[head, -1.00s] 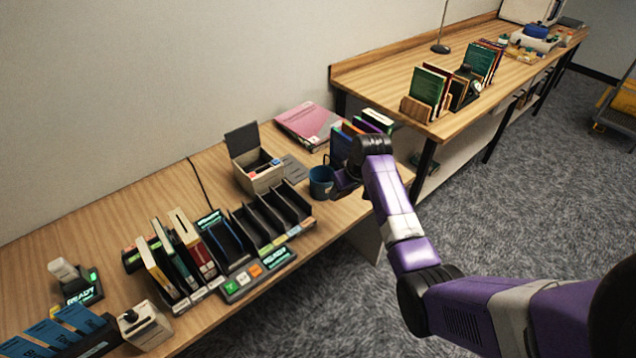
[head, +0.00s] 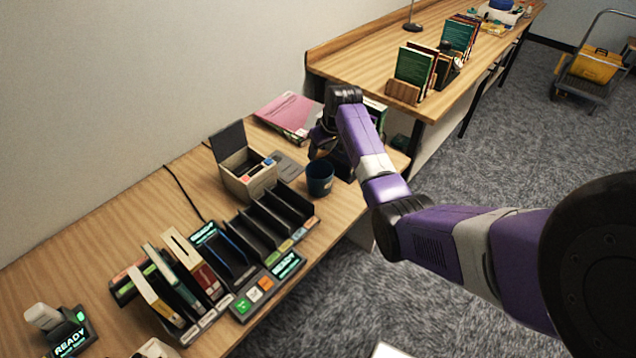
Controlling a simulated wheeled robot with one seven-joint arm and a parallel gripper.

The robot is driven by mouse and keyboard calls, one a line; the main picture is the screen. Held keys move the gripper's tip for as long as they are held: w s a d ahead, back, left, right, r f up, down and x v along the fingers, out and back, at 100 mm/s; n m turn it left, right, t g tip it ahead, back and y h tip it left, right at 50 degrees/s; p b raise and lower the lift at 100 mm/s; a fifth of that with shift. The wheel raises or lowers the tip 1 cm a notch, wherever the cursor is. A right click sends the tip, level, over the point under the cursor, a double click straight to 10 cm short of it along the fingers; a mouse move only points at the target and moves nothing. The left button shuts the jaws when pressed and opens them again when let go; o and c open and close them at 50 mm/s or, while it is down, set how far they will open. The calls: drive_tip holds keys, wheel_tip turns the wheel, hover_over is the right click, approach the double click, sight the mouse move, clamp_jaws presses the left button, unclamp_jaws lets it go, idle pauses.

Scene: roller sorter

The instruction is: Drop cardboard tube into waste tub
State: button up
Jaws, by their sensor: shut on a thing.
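My gripper (head: 322,142) is over the far right end of the near desk, behind a dark blue round cup (head: 320,177). Its dark fingers are small and partly covered by my wrist. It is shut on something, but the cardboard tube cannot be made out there. I cannot tell which thing is the waste tub. The dark blue cup stands upright on the desk, apart from the gripper. A pale-edged thing (head: 388,351) shows at the bottom edge, mostly cut off.
An open-lidded box (head: 245,178), a pink binder (head: 287,116), black slotted racks (head: 268,230) and upright books (head: 180,275) crowd the near desk. A second desk (head: 365,70) holds more books. Carpet (head: 490,165) is open at right, with a yellow-loaded cart (head: 590,75) beyond.

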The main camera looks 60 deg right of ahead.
sight(322, 156)
drive_tip(key=shift+f+b, duration=1.4)
drive_tip(key=shift+f, duration=0.5)
drive_tip(key=o, duration=1.4)
drive_tip(key=shift+c, duration=0.2)
drive_tip(key=shift+r, duration=0.1)
drive_tip(key=v, duration=0.7)
drive_tip(key=shift+s+r, duration=0.2)
drive_tip(key=shift+r, duration=0.1)
drive_tip(key=shift+w, duration=0.1)
